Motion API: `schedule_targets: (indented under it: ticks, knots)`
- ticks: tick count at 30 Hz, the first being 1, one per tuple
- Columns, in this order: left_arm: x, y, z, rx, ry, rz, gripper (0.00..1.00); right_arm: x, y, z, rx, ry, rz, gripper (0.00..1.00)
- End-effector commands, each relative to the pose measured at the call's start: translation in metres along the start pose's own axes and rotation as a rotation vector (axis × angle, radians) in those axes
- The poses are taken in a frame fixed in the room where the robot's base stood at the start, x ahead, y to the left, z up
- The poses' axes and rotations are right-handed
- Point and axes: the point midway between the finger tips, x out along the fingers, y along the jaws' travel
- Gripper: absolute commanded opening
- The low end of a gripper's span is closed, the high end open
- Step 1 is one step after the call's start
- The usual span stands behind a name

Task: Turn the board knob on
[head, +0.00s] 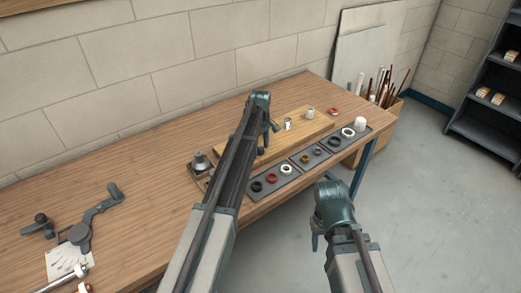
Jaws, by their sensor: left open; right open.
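A light wooden board (316,129) lies on the workbench, with a small metal fitting (288,123) and another pale metal fitting (310,113) standing on it. I cannot tell whether either is the board knob. A grey rounded piece (200,162) stands on a smaller base left of my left arm. My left gripper (268,137) is open and points down over the board's left part, which the arm partly hides. I cannot tell whether it touches anything. My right gripper (316,238) is open, beyond the bench's front edge and away from the board; its fingers are partly hidden.
Dark trays (290,178) with rings and a white cap (360,125) line the bench's front edge. A grey jointed tool (78,233) lies at left. The bench's middle left is clear. Shelves (485,115) stand at far right.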

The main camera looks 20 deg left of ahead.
Motion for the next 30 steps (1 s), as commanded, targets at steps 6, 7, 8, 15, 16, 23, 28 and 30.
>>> schedule_targets:
  ticks: [6, 7, 8, 15, 16, 23, 28, 30]
  knots:
    - [-0.0008, 0.0, 0.0, 0.0, 0.0, 0.0, 0.54, -0.0008, 0.0001, 0.0001, 0.0, 0.0, 0.0, 0.5]
    - [-0.0008, 0.0, 0.0, 0.0, 0.0, 0.0, 0.49, -0.0008, 0.0001, 0.0001, 0.0, 0.0, 0.0, 0.5]
    - [-0.0008, 0.0, 0.0, 0.0, 0.0, 0.0, 0.43, -0.0007, 0.0001, 0.0, 0.0, 0.0, 0.0, 0.5]
    - [-0.0007, 0.0, 0.0, 0.0, 0.0, 0.0, 0.0, -0.0007, 0.0001, 0.0001, 0.0, 0.0, 0.0, 0.5]
    - [-0.0007, 0.0, 0.0, 0.0, 0.0, 0.0, 0.0, -0.0007, 0.0001, 0.0001, 0.0, 0.0, 0.0, 0.5]
    - [-0.0007, 0.0, 0.0, 0.01, 0.0, 0.0, 0.0, -0.0007, 0.0001, 0.0001, 0.0, 0.0, 0.0, 0.5]
    - [-0.0007, 0.0, 0.0, 0.068, 0.0, 0.0, 0.0, -0.0007, 0.0001, 0.0001, 0.0, 0.0, 0.0, 0.5]
    - [-0.0007, 0.0, 0.0, 0.109, 0.0, 0.0, 0.0, -0.0007, 0.0001, 0.0001, 0.0, 0.0, 0.0, 0.5]
